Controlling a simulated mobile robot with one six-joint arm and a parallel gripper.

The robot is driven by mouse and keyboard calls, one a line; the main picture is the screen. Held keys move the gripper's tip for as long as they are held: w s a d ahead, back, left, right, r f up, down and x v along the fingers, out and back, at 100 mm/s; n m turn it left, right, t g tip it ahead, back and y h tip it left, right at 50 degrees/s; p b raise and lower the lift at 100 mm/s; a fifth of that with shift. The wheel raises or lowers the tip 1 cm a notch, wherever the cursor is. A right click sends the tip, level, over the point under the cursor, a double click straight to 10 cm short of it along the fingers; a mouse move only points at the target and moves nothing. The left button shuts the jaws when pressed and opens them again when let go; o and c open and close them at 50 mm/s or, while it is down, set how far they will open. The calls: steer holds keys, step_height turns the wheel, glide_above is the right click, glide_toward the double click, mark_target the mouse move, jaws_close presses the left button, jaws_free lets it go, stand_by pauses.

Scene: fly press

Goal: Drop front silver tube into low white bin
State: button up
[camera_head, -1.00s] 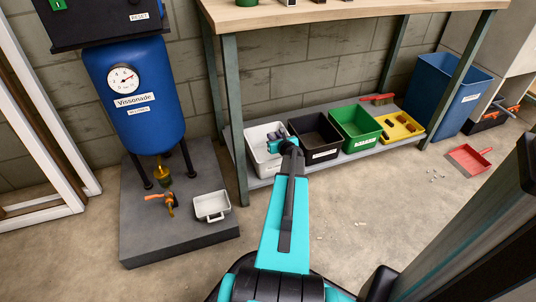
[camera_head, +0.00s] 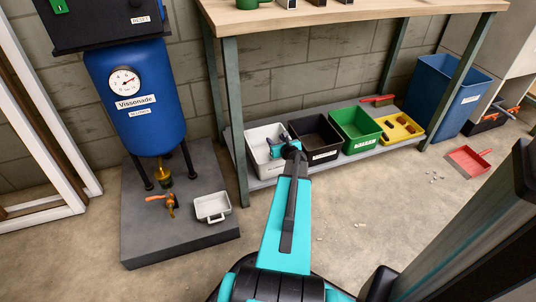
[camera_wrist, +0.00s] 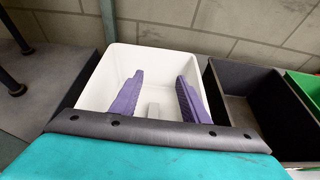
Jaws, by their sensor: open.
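The low white bin (camera_head: 259,158) stands at the left end of the low shelf under the bench. It fills the middle of the wrist view (camera_wrist: 120,63). My gripper (camera_head: 284,143) is over this bin. In the wrist view, the two purple fingers of my gripper (camera_wrist: 160,77) are spread apart with nothing held between them. A small pale grey block-like piece (camera_wrist: 153,109) shows inside the bin, low between the fingers. It may be the silver tube, but I cannot tell for certain. Part of the bin's near side is hidden by my wrist.
A black bin (camera_head: 317,140), a green bin (camera_head: 358,148) and a yellow tray (camera_head: 400,128) stand to the right. The wooden bench top (camera_head: 350,12) is above, with cut-off items at its edge. A bench leg (camera_head: 236,120) stands close left of the white bin.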

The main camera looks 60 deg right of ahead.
steer(key=p+v, duration=0.2)
steer(key=v, duration=0.8)
steer(key=shift+s+a+r, duration=0.15)
steer(key=shift+s+a, duration=0.05)
stand_by(0.8)
